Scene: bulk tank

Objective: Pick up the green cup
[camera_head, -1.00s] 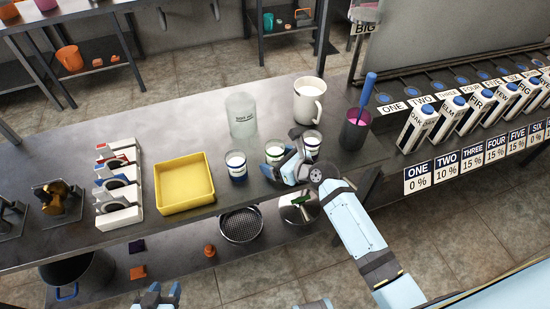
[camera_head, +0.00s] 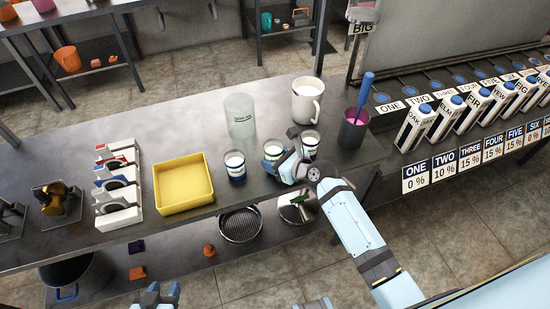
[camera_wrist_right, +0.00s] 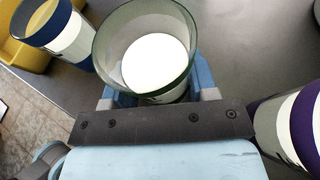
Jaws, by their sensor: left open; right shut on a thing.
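The green cup (camera_wrist_right: 147,55), a clear tumbler with a greenish rim and white contents, stands upright between the fingers in the right wrist view. In the head view the cup (camera_head: 273,147) is the middle one of three and is partly hidden by my right gripper (camera_head: 274,165). My right gripper (camera_wrist_right: 158,92) is shut on the green cup. I cannot tell whether the cup touches the counter. My left gripper (camera_head: 156,294) is open and empty at the bottom edge, below the counter's front.
A blue-banded cup (camera_head: 235,165) stands left of the green one, and a purple-banded cup (camera_head: 311,142) close on the right. Behind are a clear beaker (camera_head: 241,116) and a white jug (camera_head: 308,99). A yellow tray (camera_head: 183,183) sits left, a dark pink-filled container (camera_head: 353,130) right.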

